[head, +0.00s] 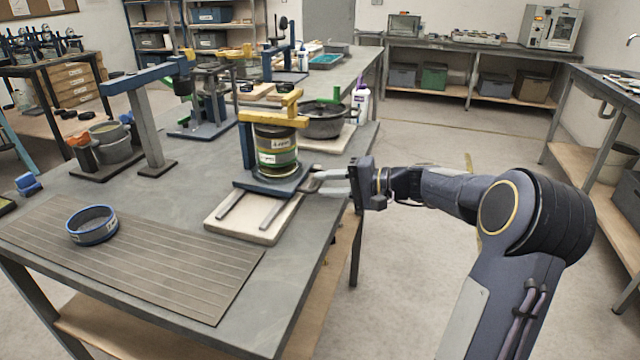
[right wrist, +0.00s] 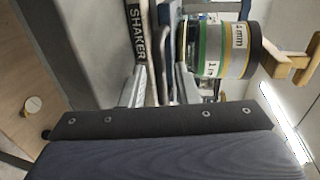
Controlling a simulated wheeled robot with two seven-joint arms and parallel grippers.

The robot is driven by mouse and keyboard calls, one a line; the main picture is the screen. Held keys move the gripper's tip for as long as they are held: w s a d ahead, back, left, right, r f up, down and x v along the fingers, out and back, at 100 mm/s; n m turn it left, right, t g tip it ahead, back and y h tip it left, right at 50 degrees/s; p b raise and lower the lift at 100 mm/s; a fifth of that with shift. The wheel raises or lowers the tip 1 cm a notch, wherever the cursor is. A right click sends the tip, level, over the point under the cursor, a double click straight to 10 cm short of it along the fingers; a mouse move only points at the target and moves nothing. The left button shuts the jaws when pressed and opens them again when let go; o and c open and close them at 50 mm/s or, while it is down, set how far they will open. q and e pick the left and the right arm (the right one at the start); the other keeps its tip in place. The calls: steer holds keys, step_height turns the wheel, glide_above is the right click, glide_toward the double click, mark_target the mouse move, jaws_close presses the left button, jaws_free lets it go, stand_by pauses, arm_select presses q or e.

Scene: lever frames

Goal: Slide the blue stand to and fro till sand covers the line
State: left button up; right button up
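The blue stand (head: 241,150) has an upright post and a flat base, and rests on two metal rails on a pale board (head: 225,222) near the table's right edge. It holds an upright stack of labelled, banded sieves (head: 277,150) under a yellow clamp (head: 275,117). The stack also shows in the right wrist view (right wrist: 222,48). My right gripper (head: 322,182) is at the right side of the stand's base, its fingers apart. In the right wrist view the fingers (right wrist: 162,85) have a gap with pale rods in it. I cannot make out sand or a line. My left gripper is out of view.
A ribbed grey mat (head: 150,262) with a blue-rimmed round sieve (head: 92,226) lies front left. A dark round pan (head: 326,120) stands behind the stack. A grey post with a blue arm (head: 146,120) stands to the left. The table front between mat and board is clear.

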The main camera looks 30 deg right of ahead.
steer(key=v, duration=0.5)
steer(key=shift+d+r, duration=0.1)
steer(key=shift+d, duration=0.05)
stand_by(0.5)
